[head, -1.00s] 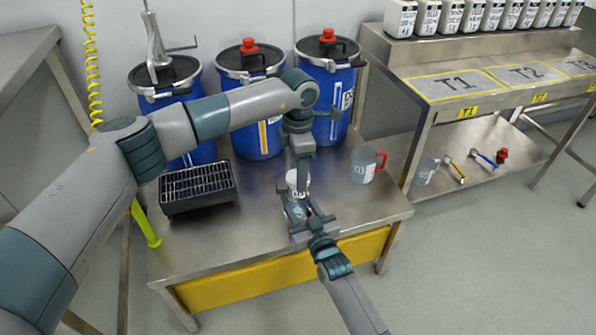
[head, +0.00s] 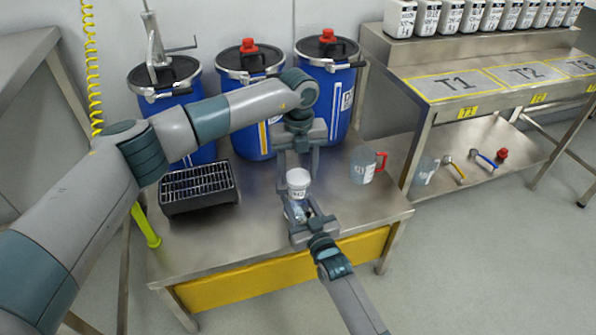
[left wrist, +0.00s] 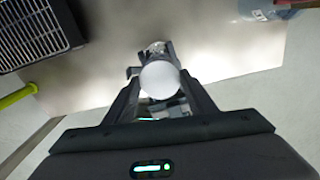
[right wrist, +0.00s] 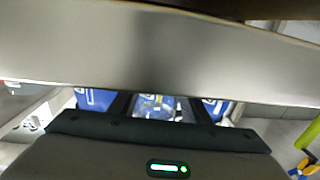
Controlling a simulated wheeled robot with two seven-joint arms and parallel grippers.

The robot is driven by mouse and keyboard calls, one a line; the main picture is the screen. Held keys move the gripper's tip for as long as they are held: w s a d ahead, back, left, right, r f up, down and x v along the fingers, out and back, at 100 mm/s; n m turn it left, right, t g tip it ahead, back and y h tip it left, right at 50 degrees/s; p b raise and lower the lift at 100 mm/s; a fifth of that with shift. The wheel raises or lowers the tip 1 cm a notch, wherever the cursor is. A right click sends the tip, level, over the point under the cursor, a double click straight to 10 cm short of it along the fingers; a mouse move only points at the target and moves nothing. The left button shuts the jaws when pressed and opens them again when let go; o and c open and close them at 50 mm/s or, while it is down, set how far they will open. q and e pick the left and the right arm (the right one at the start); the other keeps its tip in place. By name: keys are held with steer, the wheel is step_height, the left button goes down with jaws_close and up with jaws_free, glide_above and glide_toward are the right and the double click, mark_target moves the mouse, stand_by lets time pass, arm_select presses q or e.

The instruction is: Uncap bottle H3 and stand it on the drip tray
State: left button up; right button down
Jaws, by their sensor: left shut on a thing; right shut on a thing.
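Bottle H3 (head: 294,212) is a small clear bottle, upright above the front of the steel table, with its label too small to read surely. My right gripper (head: 302,222) is shut on its body from the front; in the right wrist view clear plastic (right wrist: 157,106) shows between the fingers. My left gripper (head: 298,172) points down from above, shut on the white cap (head: 298,177), which also shows between its fingers in the left wrist view (left wrist: 160,78). I cannot tell whether cap and bottle are apart. The black drip tray (head: 200,204) with a metal grating stands at the left.
Blue drums (head: 262,140) line the table's back. A clear jug with a red handle (head: 364,168) stands to the right. A yellow-green post (head: 146,226) is at the left edge. Bare steel (head: 235,235) lies between tray and bottle.

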mark_target(298, 176)
arm_select(q)
steer(key=n, duration=0.3)
steer(key=shift+n, duration=0.4)
steer(key=shift+r, duration=1.25)
stand_by(0.4)
steer(key=shift+r, duration=1.9)
